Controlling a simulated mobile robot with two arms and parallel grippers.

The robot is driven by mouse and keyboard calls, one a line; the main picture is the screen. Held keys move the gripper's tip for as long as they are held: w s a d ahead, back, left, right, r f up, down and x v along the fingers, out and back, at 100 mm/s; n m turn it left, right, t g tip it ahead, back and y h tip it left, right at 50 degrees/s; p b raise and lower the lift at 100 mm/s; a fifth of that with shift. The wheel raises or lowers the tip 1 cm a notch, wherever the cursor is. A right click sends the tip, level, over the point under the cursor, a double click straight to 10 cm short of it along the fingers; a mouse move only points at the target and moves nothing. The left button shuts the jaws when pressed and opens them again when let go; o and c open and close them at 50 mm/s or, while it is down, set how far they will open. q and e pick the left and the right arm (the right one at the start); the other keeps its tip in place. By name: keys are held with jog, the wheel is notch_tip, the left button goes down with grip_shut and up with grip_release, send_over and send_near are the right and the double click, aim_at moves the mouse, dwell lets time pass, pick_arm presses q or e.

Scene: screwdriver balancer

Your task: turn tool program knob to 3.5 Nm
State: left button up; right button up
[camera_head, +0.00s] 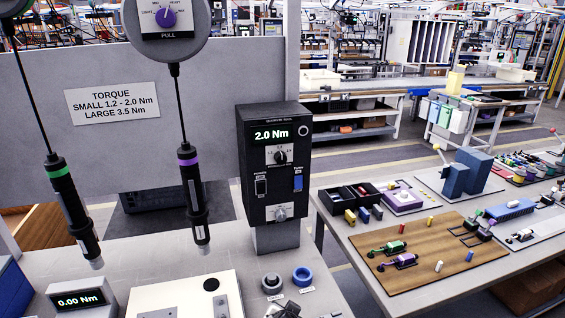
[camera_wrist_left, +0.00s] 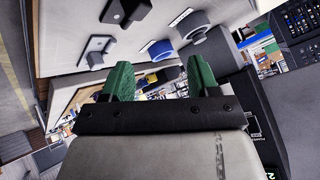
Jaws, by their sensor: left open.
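The tool controller (camera_head: 275,180) is an upright black box on a grey post, and its green display (camera_head: 271,134) reads 2.0 Nm. Its program knob (camera_head: 281,156) is a small black knob on a pale dial plate below the display. My left gripper (camera_wrist_left: 158,78) shows only in the left wrist view, with two green fingers apart and nothing between them. A dark box that looks like the controller (camera_wrist_left: 260,125) is at the right there, beside the gripper and partly hidden by it. The knob cannot be made out in that view. My right gripper is in neither view.
Two screwdrivers, one green-banded (camera_head: 72,205) and one purple-banded (camera_head: 193,195), hang on cables left of the controller. The controller also has a lower knob (camera_head: 280,213) and a blue switch (camera_head: 298,181). A torque sign (camera_head: 112,103) gives large 3.5 Nm.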

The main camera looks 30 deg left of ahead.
pick_arm(q)
jog(key=w+a+r+n+t+y, duration=0.2)
jog(key=w+a+r+t+y, duration=0.15)
jog(key=w+r, duration=0.65)
jog(key=n+t+y, duration=0.1)
jog(key=n+y, duration=0.4)
send_near(282, 160)
jog(key=shift+m, duration=0.3)
jog(key=p+x, duration=0.3)
jog(key=x, duration=0.5)
jog(key=shift+a+r, duration=0.1)
jog(key=shift+a, duration=0.1)
jog(key=shift+w+a+p, duration=0.3)
jog(key=shift+w+a, duration=0.05)
jog(key=shift+w, duration=0.05)
jog(key=c, duration=0.9)
